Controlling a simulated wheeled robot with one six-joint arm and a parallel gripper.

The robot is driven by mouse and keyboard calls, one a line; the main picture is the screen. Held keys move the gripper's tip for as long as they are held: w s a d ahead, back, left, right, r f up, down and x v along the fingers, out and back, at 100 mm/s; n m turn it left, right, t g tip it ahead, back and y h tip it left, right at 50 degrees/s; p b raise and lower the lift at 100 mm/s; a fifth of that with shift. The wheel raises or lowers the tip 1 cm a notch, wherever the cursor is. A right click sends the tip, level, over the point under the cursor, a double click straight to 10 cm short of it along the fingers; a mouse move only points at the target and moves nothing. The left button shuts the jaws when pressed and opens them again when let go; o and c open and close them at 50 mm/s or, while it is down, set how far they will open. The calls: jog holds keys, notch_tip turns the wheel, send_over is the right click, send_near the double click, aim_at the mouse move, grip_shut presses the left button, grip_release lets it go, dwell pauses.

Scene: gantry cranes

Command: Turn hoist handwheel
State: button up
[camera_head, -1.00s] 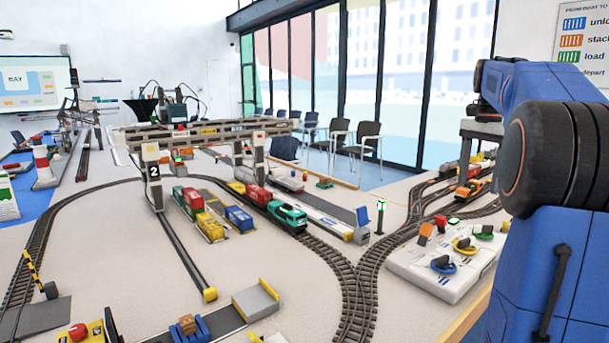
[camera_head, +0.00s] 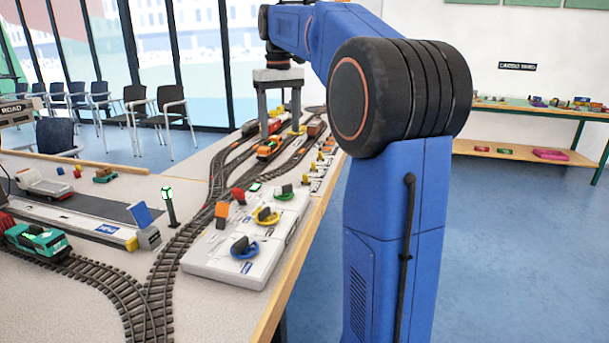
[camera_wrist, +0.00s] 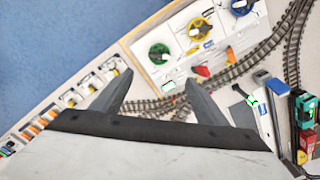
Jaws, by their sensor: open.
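Three handwheels stand in a row on a white control panel (camera_head: 205,262) at the table's right edge: a blue one (camera_head: 244,249), a yellow one (camera_head: 266,218) and a green one (camera_head: 284,194). I cannot read which is the hoist's. In the wrist view, the green wheel (camera_wrist: 159,54), yellow wheel (camera_wrist: 199,28) and part of the blue wheel (camera_wrist: 240,6) lie beyond my fingertips. My gripper (camera_wrist: 158,78) is open and empty, apart from the wheels.
A teal locomotive (camera_head: 36,241) is on the track. Open floor (camera_head: 520,240) lies to the right.

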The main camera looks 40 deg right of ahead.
aim_at(284, 191)
notch_tip(284, 191, down, 17)
jog(key=shift+d+f, duration=0.1)
jog(key=shift+f, duration=0.1)
dwell(0.5)
jog(key=c, duration=1.1)
jog(key=shift+o, duration=0.2)
